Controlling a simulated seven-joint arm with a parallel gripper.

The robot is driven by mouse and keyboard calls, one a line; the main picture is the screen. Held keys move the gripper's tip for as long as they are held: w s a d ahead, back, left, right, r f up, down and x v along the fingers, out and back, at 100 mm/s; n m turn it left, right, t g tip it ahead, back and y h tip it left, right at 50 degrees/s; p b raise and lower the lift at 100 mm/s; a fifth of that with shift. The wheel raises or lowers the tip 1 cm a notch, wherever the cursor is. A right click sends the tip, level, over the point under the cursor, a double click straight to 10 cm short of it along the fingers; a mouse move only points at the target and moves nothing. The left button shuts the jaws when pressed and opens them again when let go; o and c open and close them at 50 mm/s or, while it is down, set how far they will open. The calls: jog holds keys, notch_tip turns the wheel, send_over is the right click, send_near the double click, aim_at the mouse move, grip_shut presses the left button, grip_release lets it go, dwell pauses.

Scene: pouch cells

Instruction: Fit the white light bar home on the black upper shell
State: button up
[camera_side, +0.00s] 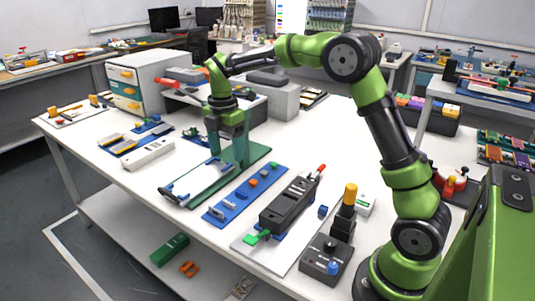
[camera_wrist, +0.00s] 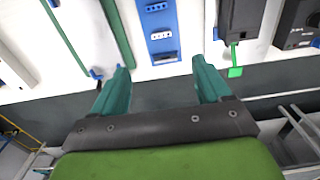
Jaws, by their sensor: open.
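A black elongated housing (camera_side: 289,206), which looks like the black upper shell, lies on a white board right of centre in the side view; part of it shows at the top of the wrist view (camera_wrist: 240,18). A long white block (camera_side: 148,154) lies left of the green mat; I cannot tell if it is the light bar. A small white piece (camera_wrist: 161,35) sits on the blue strip in the wrist view. My gripper (camera_side: 227,155) is above the green mat in the side view. In the wrist view its teal fingers (camera_wrist: 162,70) are wide apart with nothing between them.
The green mat (camera_side: 250,155) carries a pale frame with dark ends. The blue strip (camera_side: 247,193) with small parts lies between mat and housing. A drawer cabinet (camera_side: 145,82) stands behind.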

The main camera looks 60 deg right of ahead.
send_over(229, 204)
jog(key=d, duration=0.1)
jog(key=f, duration=1.1)
jog(key=shift+w+d+f, duration=0.15)
jog(key=shift+w+d, duration=0.05)
jog(key=shift+w, duration=0.05)
jog(key=shift+a+f, duration=0.2)
jog(key=shift+f, duration=2.5)
jog(key=shift+c, duration=0.4)
jog(key=c, duration=1)
jog(key=shift+c, duration=0.2)
